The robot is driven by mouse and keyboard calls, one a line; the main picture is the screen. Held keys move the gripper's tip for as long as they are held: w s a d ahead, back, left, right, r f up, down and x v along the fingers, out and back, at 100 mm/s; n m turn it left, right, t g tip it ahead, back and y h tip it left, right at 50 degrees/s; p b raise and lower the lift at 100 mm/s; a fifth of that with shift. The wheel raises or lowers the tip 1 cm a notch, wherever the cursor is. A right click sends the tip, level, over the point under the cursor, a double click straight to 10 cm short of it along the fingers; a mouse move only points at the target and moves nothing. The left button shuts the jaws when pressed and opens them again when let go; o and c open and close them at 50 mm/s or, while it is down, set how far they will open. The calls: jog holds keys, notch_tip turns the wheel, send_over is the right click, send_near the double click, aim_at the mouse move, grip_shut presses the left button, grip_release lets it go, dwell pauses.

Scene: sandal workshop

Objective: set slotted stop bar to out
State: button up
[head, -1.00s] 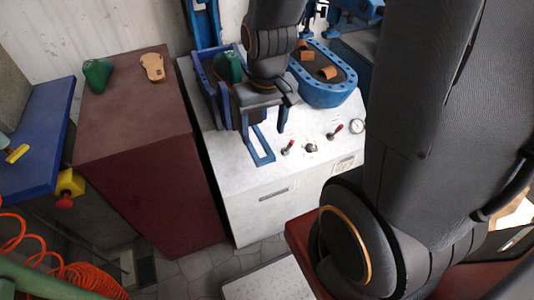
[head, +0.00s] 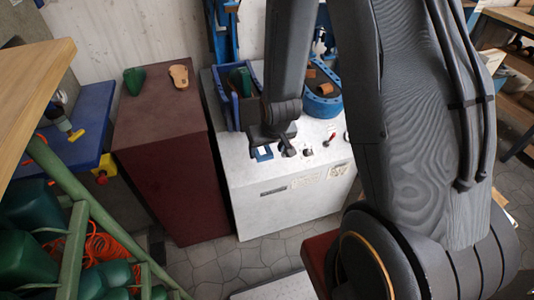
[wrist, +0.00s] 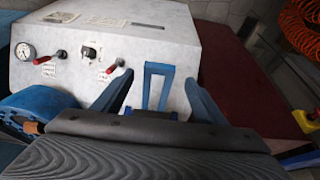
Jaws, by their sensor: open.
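The slotted stop bar is a blue flat bar with a long slot (wrist: 148,86), on the white machine top. In the wrist view it lies between the two blue fingers of my gripper (wrist: 159,77), which is open with a gap on each side. Its rear part is hidden behind my gripper. In the head view the bar's front end (head: 263,158) shows just below my gripper, near the machine's front edge. My fingers are mostly hidden there by the wrist.
Red-handled levers (wrist: 117,66), a knob (wrist: 91,51) and a gauge (wrist: 25,51) sit beside the bar. A blue oval track (head: 322,108) and a blue-sided holder with a green shoe form (head: 239,83) stand behind. A dark red cabinet (head: 165,150) is at left.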

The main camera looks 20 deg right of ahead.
aim_at(265, 156)
jog(key=shift+p+x, duration=0.35)
jog(key=shift+x, duration=1.7)
